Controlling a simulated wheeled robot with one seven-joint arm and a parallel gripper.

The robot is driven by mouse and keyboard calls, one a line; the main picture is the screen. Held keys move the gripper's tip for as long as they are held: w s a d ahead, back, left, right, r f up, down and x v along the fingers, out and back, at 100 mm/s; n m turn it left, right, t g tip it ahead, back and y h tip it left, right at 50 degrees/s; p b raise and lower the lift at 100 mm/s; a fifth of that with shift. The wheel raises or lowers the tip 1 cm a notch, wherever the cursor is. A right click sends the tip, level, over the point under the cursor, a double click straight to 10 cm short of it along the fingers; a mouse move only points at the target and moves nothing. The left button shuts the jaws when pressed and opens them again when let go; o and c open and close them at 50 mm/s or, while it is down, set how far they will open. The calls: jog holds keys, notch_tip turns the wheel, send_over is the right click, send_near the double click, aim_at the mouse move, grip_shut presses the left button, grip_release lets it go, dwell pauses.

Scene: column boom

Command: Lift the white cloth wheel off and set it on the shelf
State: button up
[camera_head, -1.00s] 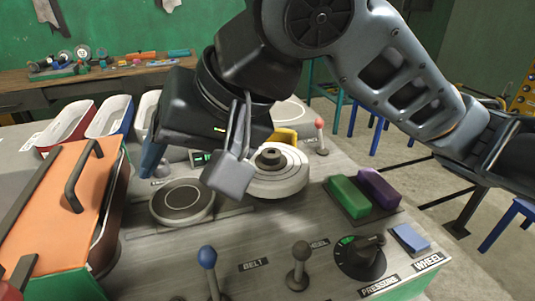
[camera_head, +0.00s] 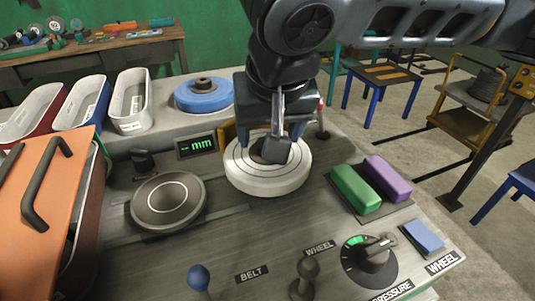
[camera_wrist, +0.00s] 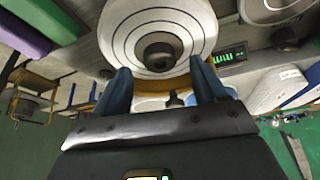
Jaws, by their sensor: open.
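The white cloth wheel (camera_head: 240,178) lies flat on the grey machine top, with concentric rings and a dark hub at its centre. In the wrist view the white wheel (camera_wrist: 190,22) lies just beyond my fingertips, its dark hub (camera_wrist: 158,50) in line with the gap between them. My gripper (camera_head: 272,145) points down over the wheel, open and empty; it also shows in the wrist view (camera_wrist: 160,68). In the head view it hides most of the hub. Whether the fingers touch the wheel cannot be told. A grey ledge (camera_head: 165,122) behind may be the shelf.
A blue wheel (camera_head: 204,97) and a white tray (camera_head: 131,100) stand on the ledge. A dark round disc (camera_head: 168,202) is left of the white wheel. Green (camera_head: 355,188) and purple (camera_head: 387,178) blocks are right. Levers and a pressure knob (camera_head: 369,260) stand in front.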

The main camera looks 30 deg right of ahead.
jog(key=shift+x, duration=1.15)
jog(key=shift+c, duration=0.5)
jog(key=c, duration=1.2)
